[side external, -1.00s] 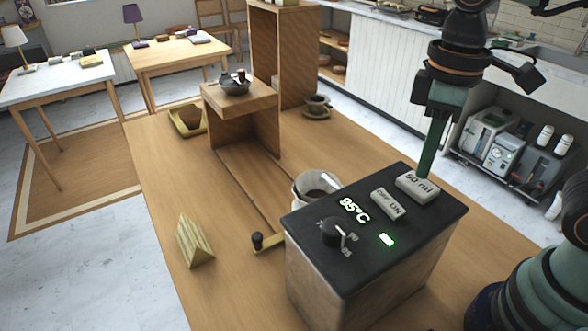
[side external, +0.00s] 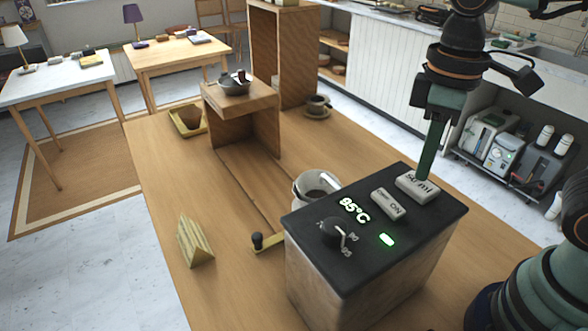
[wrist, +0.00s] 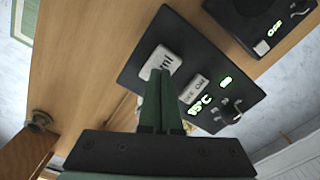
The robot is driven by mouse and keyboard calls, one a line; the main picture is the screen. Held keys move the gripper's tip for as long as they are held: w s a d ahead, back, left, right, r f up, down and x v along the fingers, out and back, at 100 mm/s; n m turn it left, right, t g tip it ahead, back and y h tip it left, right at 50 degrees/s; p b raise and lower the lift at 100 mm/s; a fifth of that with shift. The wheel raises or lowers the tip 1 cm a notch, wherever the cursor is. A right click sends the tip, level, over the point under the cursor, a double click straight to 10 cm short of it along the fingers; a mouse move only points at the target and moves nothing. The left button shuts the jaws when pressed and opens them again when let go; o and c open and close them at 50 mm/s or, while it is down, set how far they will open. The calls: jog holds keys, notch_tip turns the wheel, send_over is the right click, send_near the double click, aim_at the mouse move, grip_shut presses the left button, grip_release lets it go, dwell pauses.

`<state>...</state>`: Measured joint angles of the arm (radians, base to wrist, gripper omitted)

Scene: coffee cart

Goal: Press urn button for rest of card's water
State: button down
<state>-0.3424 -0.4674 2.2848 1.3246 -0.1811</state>
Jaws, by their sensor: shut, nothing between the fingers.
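The urn (side external: 330,262) is a box with a black top panel on the near part of the wooden table. Its panel carries a lit temperature readout, a dial (side external: 335,232), a pale ON switch (side external: 388,204), a lit green lamp and a pale ml button (side external: 405,183). My gripper (side external: 421,176) is shut and empty, pointing down with its tips at the button, apparently touching it. In the wrist view the shut fingers (wrist: 160,74) cover part of the button (wrist: 150,61). A white vessel (side external: 302,190) stands just behind the urn, partly hidden by it.
A wooden stand (side external: 262,105) holds a grey bowl (side external: 234,87). A dark cup on a saucer (side external: 318,113), a wooden tray (side external: 178,124) and a triangular wooden block (side external: 195,241) are on the table. Another black panel (wrist: 240,12) shows in the wrist view. The table's left side is mostly clear.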

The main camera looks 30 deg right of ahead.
jog(key=shift+f, duration=0.85)
jog(key=shift+r, duration=1.05)
dwell(1.3)
